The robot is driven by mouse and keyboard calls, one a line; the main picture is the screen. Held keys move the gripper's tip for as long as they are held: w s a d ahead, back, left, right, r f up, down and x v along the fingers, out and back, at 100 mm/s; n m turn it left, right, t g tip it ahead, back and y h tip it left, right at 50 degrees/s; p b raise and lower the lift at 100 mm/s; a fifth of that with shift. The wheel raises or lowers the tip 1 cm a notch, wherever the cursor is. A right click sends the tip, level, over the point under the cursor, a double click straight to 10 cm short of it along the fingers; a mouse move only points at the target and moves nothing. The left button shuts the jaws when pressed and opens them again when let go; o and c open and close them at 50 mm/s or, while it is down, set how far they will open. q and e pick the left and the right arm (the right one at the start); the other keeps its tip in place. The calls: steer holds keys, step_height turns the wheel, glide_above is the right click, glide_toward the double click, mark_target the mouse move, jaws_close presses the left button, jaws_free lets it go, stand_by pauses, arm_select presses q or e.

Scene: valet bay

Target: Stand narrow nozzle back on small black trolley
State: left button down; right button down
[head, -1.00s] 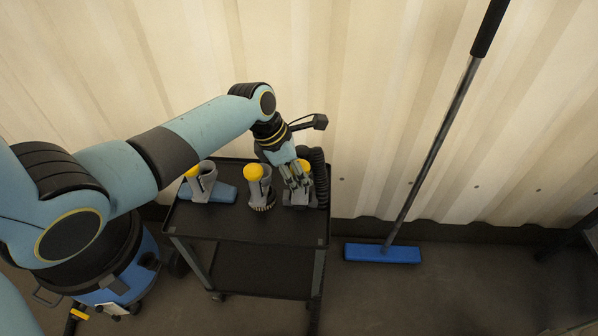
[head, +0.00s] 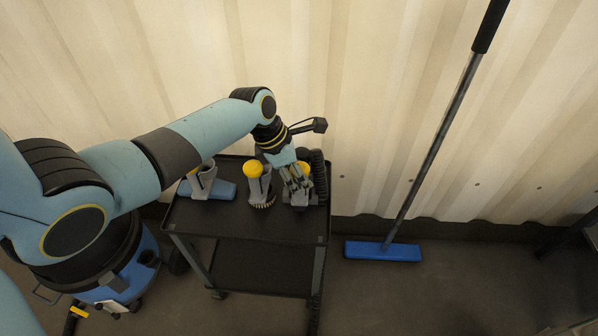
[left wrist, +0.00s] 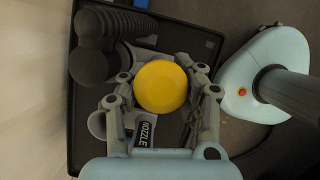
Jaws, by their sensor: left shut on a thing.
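The small black trolley (head: 245,232) stands against the wall, with several grey tools with yellow tops on its upper shelf. My left gripper (head: 299,186) is over the right-hand end of that shelf, shut on a grey piece with a round yellow top, which I take to be the narrow nozzle (head: 306,167). In the left wrist view the yellow top (left wrist: 161,87) sits between the two fingers, and a "NOZZLE" label (left wrist: 143,133) shows beside it. The fingers hide most of the piece, so I cannot tell whether its base touches the shelf. My right gripper is not in view.
A yellow-topped brush (head: 258,182) stands close left of the gripper; a blue floor tool (head: 222,190) lies farther left. A black ribbed hose (head: 319,172) stands at the right edge. A blue broom (head: 383,251) leans beyond; a blue vacuum (head: 125,275) stands left.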

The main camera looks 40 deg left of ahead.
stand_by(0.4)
arm_select(q)
steer(key=c, duration=0.8)
jaws_free()
steer(key=shift+f, duration=0.1)
steer(key=shift+o, duration=0.4)
steer(key=o, duration=0.4)
steer(key=shift+p, duration=0.35)
step_height(320, 180, up, 9)
steer(key=p, duration=1)
